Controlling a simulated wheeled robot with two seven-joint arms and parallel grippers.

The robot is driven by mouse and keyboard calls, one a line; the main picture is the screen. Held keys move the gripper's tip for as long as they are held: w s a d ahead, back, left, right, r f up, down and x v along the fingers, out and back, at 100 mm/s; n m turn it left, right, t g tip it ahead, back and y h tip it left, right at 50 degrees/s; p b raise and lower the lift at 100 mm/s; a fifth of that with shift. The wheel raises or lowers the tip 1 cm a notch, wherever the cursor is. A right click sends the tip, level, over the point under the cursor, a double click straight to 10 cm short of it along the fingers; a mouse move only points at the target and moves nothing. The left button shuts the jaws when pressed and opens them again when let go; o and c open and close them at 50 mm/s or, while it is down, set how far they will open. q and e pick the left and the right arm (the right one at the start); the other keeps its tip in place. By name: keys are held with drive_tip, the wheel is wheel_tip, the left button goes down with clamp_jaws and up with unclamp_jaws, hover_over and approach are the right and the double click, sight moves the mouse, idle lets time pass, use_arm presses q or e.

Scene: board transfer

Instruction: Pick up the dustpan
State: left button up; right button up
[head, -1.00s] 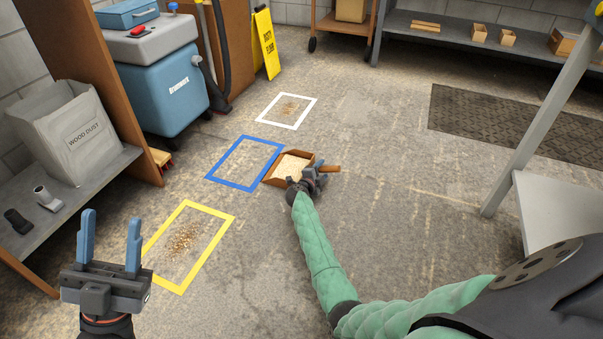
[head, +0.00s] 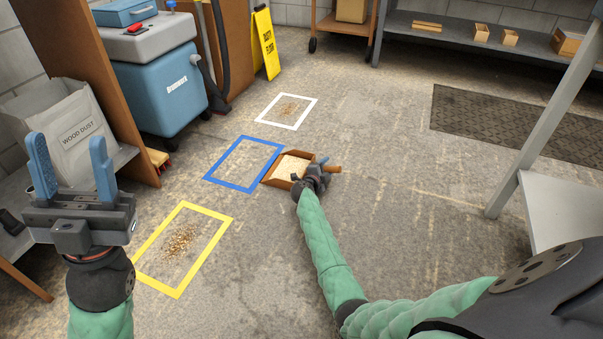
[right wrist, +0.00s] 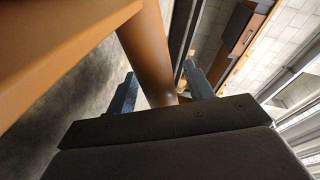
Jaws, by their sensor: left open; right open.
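The dustpan (head: 290,167) is a brown wooden pan on the floor with pale dust in it. Its handle (head: 333,169) points right. In the right wrist view the handle (right wrist: 147,50) runs down between the open fingers of my right gripper (right wrist: 162,92), and part of the brown pan shows at the upper left. In the head view my right gripper (head: 318,168) is at the handle, where the pan and handle meet. The jaws are open around the handle. My left gripper (head: 72,172) is open, empty and raised at the left, away from the dustpan.
Blue (head: 243,164), white (head: 287,111) and yellow (head: 184,249) outlines mark the floor; debris lies in the white and yellow ones. A wood dust bin (head: 70,125) stands left, partly behind my left gripper. A blue machine (head: 165,85) stands behind. The floor right of the dustpan is clear.

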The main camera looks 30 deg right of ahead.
drive_tip(key=shift+w+d, duration=0.1)
drive_tip(key=shift+d, duration=0.05)
drive_tip(key=shift+c, duration=0.4)
clamp_jaws()
drive_tip(key=shift+r, duration=0.15)
